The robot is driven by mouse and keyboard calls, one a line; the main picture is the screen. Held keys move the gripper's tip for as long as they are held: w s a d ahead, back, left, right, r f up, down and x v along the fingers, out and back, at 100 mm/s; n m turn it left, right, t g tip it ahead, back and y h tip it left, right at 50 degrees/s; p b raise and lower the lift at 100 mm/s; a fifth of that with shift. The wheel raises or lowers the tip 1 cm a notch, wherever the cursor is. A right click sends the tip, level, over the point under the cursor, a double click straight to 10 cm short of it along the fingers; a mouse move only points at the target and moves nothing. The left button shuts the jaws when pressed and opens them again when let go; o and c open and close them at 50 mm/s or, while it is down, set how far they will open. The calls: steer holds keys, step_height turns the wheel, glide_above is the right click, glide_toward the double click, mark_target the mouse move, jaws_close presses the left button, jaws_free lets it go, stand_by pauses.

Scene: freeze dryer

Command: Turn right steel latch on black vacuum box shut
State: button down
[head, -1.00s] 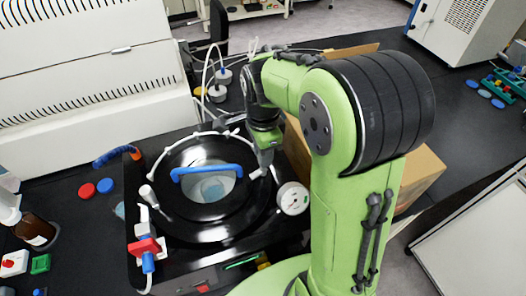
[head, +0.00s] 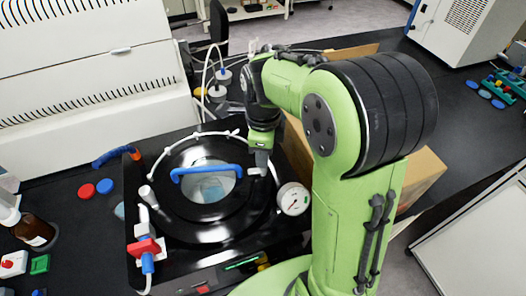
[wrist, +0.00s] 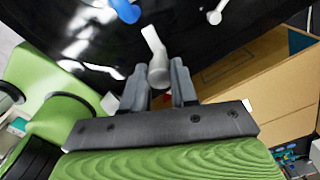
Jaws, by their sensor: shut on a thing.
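The black vacuum box (head: 225,257) stands on the bench with its round lid closed and a blue handle (head: 206,171) across the window. The right steel latch (head: 257,171) is at the lid's right edge, just left of the white dial gauge. My gripper (head: 262,160) reaches down over it from above. In the wrist view, the latch (wrist: 157,66) is between the two grey fingers of my gripper (wrist: 160,78), which are shut on it. The latch's far end sticks out beyond the fingertips. The left latch (head: 147,193) sits at the lid's left edge.
The dial gauge (head: 293,199) stands close to the right of my gripper. A cardboard box (head: 425,178) is behind my arm. A red and blue valve (head: 146,249) is on the box's left front. A brown bottle (head: 36,232) stands at far left.

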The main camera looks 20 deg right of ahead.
stand_by(0.3)
steer(key=c, duration=0.9)
jaws_free()
step_height(320, 180, up, 16)
steer(key=shift+f+p, duration=0.1)
steer(key=shift+p, duration=1)
steer(key=s+f+n+t+b, duration=0.1)
steer(key=s+f+n+t, duration=0.1)
steer(key=s+n, duration=0.3)
steer(key=s+f+n+t+b, duration=0.1)
steer(key=s+f+n, duration=0.3)
steer(key=n, duration=0.6)
steer(key=s+f+n+t+b, duration=0.2)
steer(key=s+f+n, duration=0.1)
steer(key=s+n, duration=0.5)
steer(key=shift+a+f+n+t, duration=0.2)
steer(key=shift+f+n+t, duration=0.05)
steer(key=shift+n+t, duration=0.05)
